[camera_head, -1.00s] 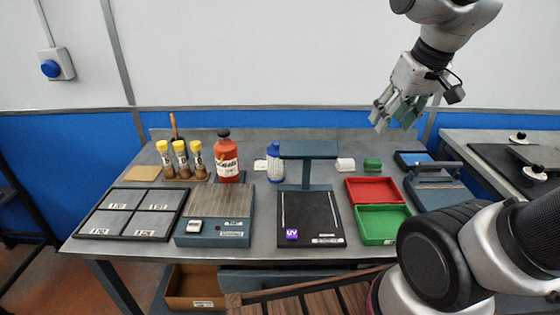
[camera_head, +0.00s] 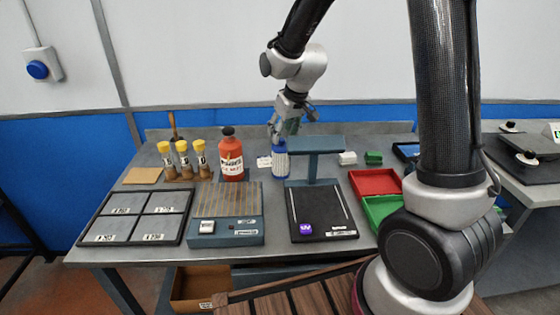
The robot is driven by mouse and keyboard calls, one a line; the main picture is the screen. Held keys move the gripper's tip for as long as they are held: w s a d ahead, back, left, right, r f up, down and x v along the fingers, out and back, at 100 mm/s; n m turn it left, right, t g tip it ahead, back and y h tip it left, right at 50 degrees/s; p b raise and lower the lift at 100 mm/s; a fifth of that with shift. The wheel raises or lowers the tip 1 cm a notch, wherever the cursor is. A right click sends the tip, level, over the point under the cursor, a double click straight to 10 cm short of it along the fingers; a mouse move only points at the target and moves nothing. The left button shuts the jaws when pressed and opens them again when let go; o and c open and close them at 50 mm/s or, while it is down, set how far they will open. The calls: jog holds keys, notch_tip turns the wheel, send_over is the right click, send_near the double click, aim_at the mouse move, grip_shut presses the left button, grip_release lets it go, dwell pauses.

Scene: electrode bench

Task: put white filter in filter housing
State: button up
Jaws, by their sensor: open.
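My gripper (camera_head: 284,127) is open at the back of the bench, its fingers pointing down. In the picture it is right above the blue-and-white cylinder (camera_head: 280,163); I cannot tell whether they touch. A small white block (camera_head: 347,158) sits at the back, right of the dark stand, beside a small green block (camera_head: 373,158). The white block may be the white filter, but I cannot be sure. A small white piece (camera_head: 264,162) with faint markings lies left of the cylinder. No part is clearly recognisable as the filter housing.
A red bottle (camera_head: 231,157) and several yellow-capped vials (camera_head: 182,160) stand left of the cylinder. A dark stand (camera_head: 316,144) is close on its right. Red (camera_head: 374,182) and green (camera_head: 374,208) trays lie further right, partly behind my arm.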

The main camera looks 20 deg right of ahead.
aim_at(281, 157)
jog(key=shift+x, duration=1.4)
jog(key=shift+s, duration=0.1)
grip_shut()
